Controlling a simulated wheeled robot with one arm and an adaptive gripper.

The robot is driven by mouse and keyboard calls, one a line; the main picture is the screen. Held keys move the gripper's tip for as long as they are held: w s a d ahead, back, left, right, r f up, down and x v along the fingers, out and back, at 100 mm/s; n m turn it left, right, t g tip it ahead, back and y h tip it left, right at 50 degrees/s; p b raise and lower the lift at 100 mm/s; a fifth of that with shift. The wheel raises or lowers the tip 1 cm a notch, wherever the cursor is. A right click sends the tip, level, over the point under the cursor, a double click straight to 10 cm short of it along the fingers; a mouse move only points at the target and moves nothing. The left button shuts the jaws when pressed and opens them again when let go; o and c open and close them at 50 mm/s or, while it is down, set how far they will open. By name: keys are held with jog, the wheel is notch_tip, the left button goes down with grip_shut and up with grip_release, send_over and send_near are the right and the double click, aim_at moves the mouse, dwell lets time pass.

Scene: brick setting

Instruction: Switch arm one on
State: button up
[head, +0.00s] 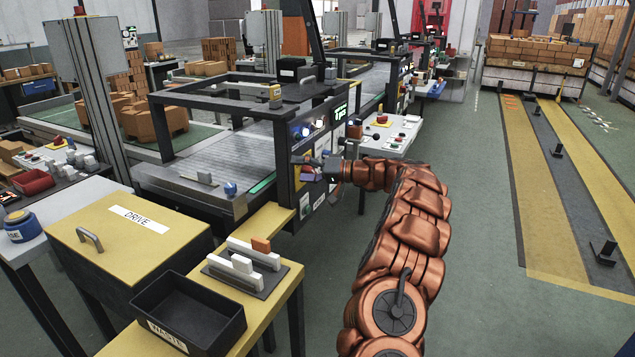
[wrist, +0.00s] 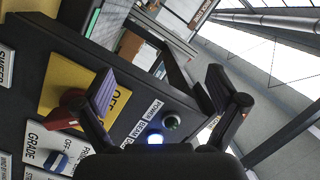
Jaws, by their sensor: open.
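My gripper (head: 306,168) is at the front panel of the near machine (head: 284,160) in the head view. In the wrist view my gripper (wrist: 160,84) is open, fingers spread, nothing between the tips. A yellow plate (wrist: 112,112) lettered "OFF", with a red handle (wrist: 70,106), is on the panel behind the left finger, which partly covers it. A dark knob (wrist: 172,122) and a glowing blue-white light (wrist: 153,140) are near the palm, by partly hidden labels, one reading "POWER". I cannot read any label naming arm one.
A "GRADE" label (wrist: 50,141) and a blue knob (wrist: 58,160) are at the lower left of the wrist view. A yellow "DRIVE" box (head: 140,235) and black "WASTE" bin (head: 190,315) stand at the near left. Open green floor (head: 480,230) lies right of my arm.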

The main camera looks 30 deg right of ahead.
aim_at(315, 173)
jog(key=s+d+f+t+h+b, duration=0.1)
jog(key=d+f+t, duration=0.15)
jog(key=d, duration=0.45)
jog(key=d+f+t+h+b, duration=0.1)
jog(key=d+f+h, duration=0.1)
jog(key=d+f, duration=0.3)
jog(key=shift+m+g, duration=0.25)
jog(key=shift+m, duration=0.05)
jog(key=shift+w+d+r+p+x, duration=0.1)
jog(key=shift+r+p+x, duration=0.15)
jog(key=shift+x, duration=0.9)
jog(key=shift+w+d+r+p+x, duration=0.1)
jog(key=shift+d+r+p+x, duration=0.1)
jog(key=shift+x, duration=1)
jog(key=shift+w+d+r+p+x, duration=0.15)
jog(key=shift+r+x, duration=0.1)
jog(key=shift+x, duration=0.9)
jog(key=shift+s+a, duration=0.1)
jog(key=shift+c, duration=0.2)
jog(key=c, duration=1.1)
